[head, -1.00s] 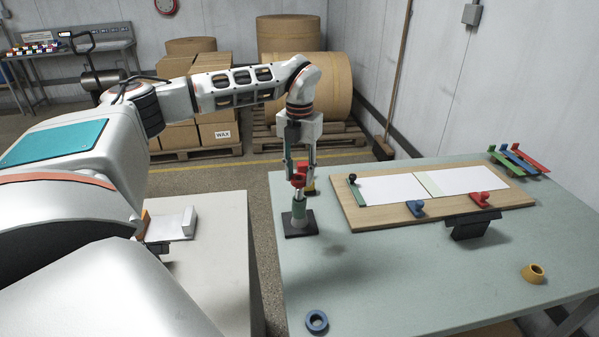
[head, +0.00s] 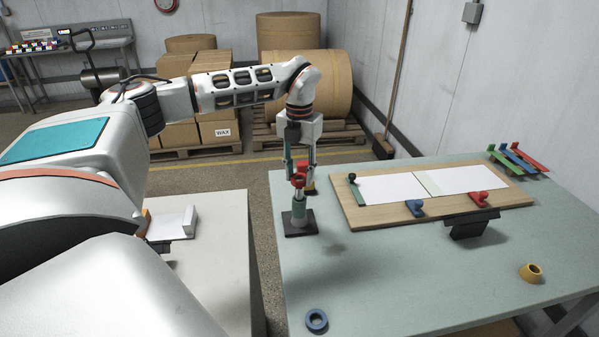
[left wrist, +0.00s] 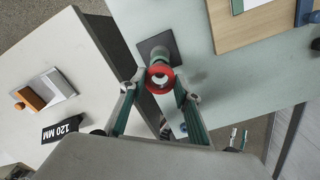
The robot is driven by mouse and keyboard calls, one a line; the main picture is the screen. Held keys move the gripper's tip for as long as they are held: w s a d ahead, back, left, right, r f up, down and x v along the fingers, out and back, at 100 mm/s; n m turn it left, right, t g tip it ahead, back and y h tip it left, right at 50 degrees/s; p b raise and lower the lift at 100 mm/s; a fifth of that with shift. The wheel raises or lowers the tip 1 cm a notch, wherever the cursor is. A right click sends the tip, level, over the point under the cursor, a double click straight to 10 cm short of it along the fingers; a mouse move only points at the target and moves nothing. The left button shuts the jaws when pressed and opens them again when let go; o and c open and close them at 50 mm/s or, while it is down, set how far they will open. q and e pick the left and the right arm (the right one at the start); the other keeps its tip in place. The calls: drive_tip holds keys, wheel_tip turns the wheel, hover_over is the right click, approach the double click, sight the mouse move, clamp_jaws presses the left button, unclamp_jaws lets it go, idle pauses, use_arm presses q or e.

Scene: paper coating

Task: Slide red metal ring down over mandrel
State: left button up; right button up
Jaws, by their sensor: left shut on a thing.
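The mandrel (head: 299,211) stands upright on a dark square base (head: 300,226) near the table's left edge. It has a green lower part and a silvery upper part. The red metal ring (head: 301,175) is at the mandrel's top, between the fingers of my left gripper (head: 299,180), which points down and is shut on it. In the left wrist view the red ring (left wrist: 159,89) is between the fingertips (left wrist: 160,92), with a pale round shape inside its hole. How far the ring is around the mandrel is hard to tell. My right gripper is out of view.
A blue ring (head: 317,320) lies near the front of the table (head: 400,285), and a yellow ring (head: 532,272) lies at right. A wooden board (head: 360,222) with white sheets lies behind. A black stand (head: 472,223) is in front of it. The table's middle front is clear.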

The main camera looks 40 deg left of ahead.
sight(299, 185)
use_arm(q)
drive_tip(key=shift+f+b, duration=0.55)
drive_tip(key=shift+f, duration=1.5)
drive_tip(key=o, duration=1.1)
drive_tip(key=shift+o, duration=0.2)
wheel_tip(299, 185, up, 12)
idle(0.5)
